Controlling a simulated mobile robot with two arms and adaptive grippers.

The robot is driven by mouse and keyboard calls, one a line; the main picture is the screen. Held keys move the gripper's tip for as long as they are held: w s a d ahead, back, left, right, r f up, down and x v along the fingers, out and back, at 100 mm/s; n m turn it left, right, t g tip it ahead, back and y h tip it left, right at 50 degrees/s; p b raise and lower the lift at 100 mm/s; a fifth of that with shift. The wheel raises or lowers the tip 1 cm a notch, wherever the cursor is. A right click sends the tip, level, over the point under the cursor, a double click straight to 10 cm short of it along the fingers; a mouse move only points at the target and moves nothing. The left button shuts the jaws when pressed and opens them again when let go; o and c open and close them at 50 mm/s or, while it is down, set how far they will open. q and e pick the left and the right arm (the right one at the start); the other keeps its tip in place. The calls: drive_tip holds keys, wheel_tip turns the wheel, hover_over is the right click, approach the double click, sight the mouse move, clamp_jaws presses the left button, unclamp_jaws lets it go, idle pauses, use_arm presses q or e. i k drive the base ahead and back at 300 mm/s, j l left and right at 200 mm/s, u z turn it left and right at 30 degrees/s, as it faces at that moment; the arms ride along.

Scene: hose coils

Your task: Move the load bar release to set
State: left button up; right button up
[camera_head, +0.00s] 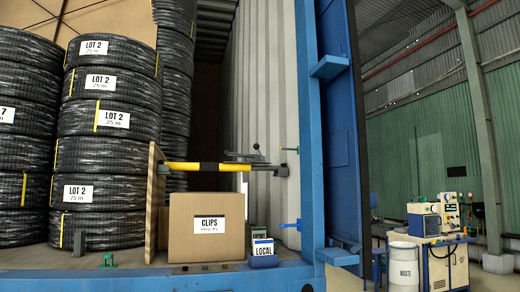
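The load bar (205,166), yellow with black sections, runs level across the container opening. Its left end is at a wooden panel (153,205) and its right end at a dark fitting (283,171) by the corrugated container wall. A dark release lever (243,156) sits on top of the bar towards its right end. It looks roughly level, with a small knob (256,147) raised at its right. No set or release marking can be read there. Neither of my grippers is in view.
Wrapped hose coils (107,125) are stacked at left. A blue door (342,130) stands open at right. A WASTE drum (403,270) and a machine bench (440,255) are farther right.

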sight(256, 146)
drive_tip(key=i+j, duration=0.35)
drive_tip(key=i, duration=0.15)
drive_tip(key=i+j, duration=0.35)
drive_tip(key=i+z, duration=0.05)
drive_tip(key=i, duration=0.05)
